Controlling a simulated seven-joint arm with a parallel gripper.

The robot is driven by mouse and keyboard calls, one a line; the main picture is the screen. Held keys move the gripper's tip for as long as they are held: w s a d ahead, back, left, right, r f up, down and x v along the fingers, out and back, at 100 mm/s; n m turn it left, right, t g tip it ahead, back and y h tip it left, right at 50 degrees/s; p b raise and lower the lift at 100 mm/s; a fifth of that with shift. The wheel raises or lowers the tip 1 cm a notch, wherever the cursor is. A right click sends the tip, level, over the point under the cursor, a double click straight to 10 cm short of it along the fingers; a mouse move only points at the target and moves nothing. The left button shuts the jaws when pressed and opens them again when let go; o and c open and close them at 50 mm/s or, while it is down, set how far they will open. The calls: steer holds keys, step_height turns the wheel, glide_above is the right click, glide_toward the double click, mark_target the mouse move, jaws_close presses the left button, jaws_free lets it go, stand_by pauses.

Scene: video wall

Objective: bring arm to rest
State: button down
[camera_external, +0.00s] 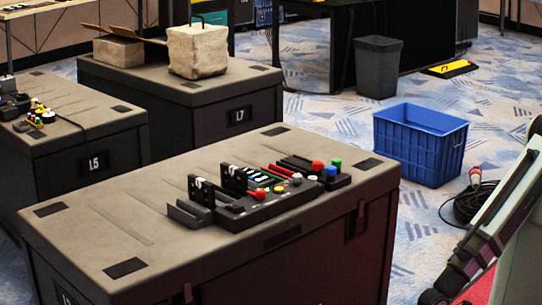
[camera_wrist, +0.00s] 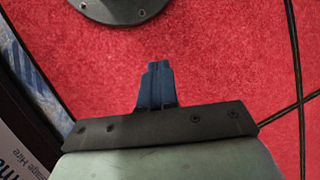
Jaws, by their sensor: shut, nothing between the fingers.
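In the wrist view, my gripper (camera_wrist: 157,68) points toward a red carpet (camera_wrist: 225,55). Its two dark blue fingers are together with nothing between them. I cannot clearly make out the fingers there.
A black case table (camera_external: 105,225) carries a control panel (camera_external: 275,195) with colored knobs. A blue crate (camera_external: 420,145) stands on the patterned carpet, with a coiled black cable (camera_external: 470,205) near my arm. Black cables (camera_wrist: 298,75) cross the red carpet at right.

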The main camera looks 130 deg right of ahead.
steer(key=s+a+f+n+g+h, duration=0.1)
steer(key=s+a, duration=0.2)
steer(key=s, duration=0.4)
steer(key=s+a+f+n+g+h, duration=0.1)
steer(key=s+a+h, duration=0.1)
steer(key=s, duration=0.5)
steer(key=shift+a+f+n+g, duration=0.2)
steer(key=shift+a+n+g, duration=0.15)
steer(key=shift+a, duration=0.2)
stand_by(1.7)
